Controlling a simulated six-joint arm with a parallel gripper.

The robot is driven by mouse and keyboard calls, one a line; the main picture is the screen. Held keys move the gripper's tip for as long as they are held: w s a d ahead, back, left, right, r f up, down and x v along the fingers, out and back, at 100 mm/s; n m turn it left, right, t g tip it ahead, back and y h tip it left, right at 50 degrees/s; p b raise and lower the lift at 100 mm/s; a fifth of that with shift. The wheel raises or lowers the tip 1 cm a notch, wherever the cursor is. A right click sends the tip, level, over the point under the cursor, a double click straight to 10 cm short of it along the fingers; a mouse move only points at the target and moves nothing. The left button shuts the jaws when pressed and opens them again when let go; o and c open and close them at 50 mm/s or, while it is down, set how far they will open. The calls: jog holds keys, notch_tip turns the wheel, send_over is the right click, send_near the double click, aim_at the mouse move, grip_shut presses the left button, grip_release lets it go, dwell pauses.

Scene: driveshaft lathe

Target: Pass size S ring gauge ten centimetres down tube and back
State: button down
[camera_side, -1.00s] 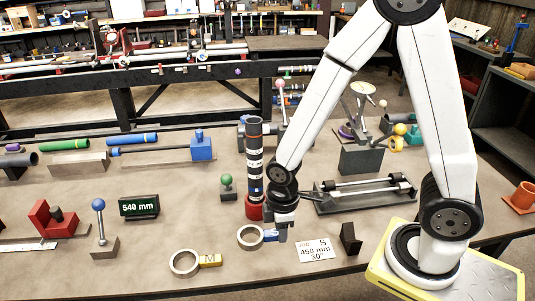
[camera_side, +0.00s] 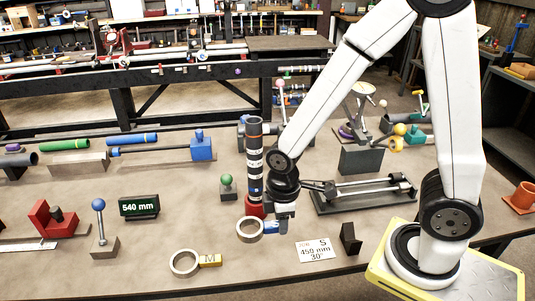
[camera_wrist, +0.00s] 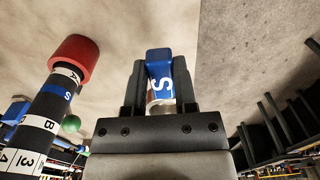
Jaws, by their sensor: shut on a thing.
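The size S ring gauge (camera_side: 249,230) is a pale ring with a blue handle marked S, which also shows in the wrist view (camera_wrist: 159,75). My gripper (camera_side: 280,226) is shut on that handle, between both fingers in the wrist view (camera_wrist: 160,90). The ring appears a little above the table, in front of the tube's foot and apart from the tube's top. The tube (camera_side: 255,160) stands upright, dark with white bands, in a red base (camera_side: 254,206). In the wrist view the banded tube (camera_wrist: 45,115) and its red base (camera_wrist: 73,57) are at the left.
The size M ring gauge (camera_side: 184,263) with a yellow handle lies front left. A card reading S, 450 mm, 30° (camera_side: 314,250) lies to the right, beside a black block (camera_side: 350,238). A green-knobbed post (camera_side: 227,187) stands left of the tube.

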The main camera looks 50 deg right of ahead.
jog(key=shift+r, duration=0.1)
notch_tip(320, 180, up, 30)
jog(key=w+d, duration=0.9)
jog(key=d, duration=0.4)
jog(key=shift+s+a+f, duration=0.1)
jog(key=shift+s+f, duration=0.05)
jog(key=shift+f, duration=1.15)
jog(key=shift+s+a+f, duration=0.1)
jog(key=shift+f, duration=1.2)
jog(key=shift+f, duration=0.1)
jog(key=shift+f, duration=1.75)
jog(key=shift+f, duration=1.8)
